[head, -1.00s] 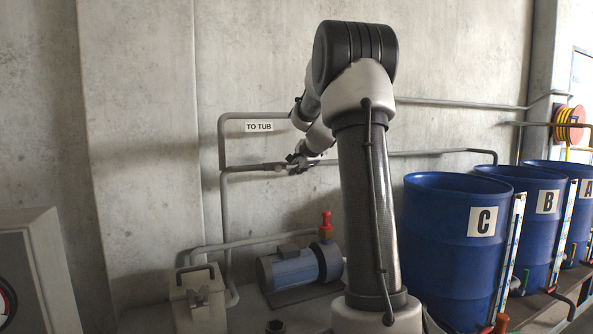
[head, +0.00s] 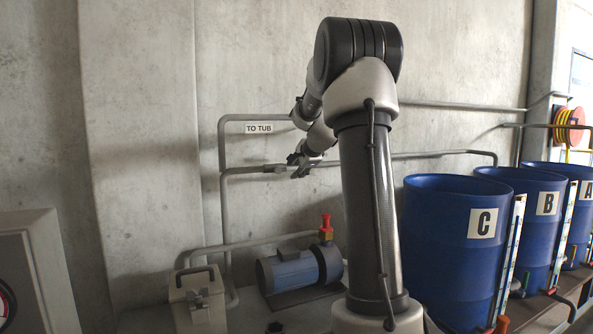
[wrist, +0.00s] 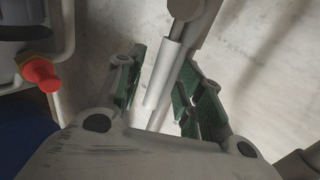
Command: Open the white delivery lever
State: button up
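The white lever (wrist: 165,75) shows in the wrist view as a pale sleeve on a grey rod, below a round grey pipe fitting. My gripper (wrist: 163,88) is open, with one green-padded finger on each side of the lever in the picture. Gaps show between the lever and both pads; I cannot tell how deep it sits between them. In the head view my gripper (head: 298,164) is small and dark, beside the middle pipe on the wall. The lever cannot be made out clearly there.
A pipe (head: 245,170) runs along the wall below a "TO TUB" sign (head: 259,128). A blue pump (head: 290,270) with a red-capped fitting (head: 326,227) stands below; the red cap (wrist: 40,75) also shows in the wrist view. Blue drums (head: 455,250) stand at right.

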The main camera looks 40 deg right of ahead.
jog(key=v, duration=1.1)
jog(key=s+a+f+n+g+y, duration=0.2)
jog(key=s+a+f+n+g, duration=0.3)
jog(key=s+f+n, duration=0.4)
jog(key=s+a+f+n+g, duration=0.1)
jog(key=s+a+f+n, duration=0.2)
jog(key=s+a+n, duration=0.2)
jog(key=s+a+f+n, duration=0.2)
jog(key=s+a+n, duration=0.4)
jog(key=s+a, duration=0.5)
jog(key=s, duration=0.6)
jog(key=shift+s+a+f+g, duration=0.2)
jog(key=shift+a+f+g, duration=0.15)
jog(key=shift+g, duration=0.05)
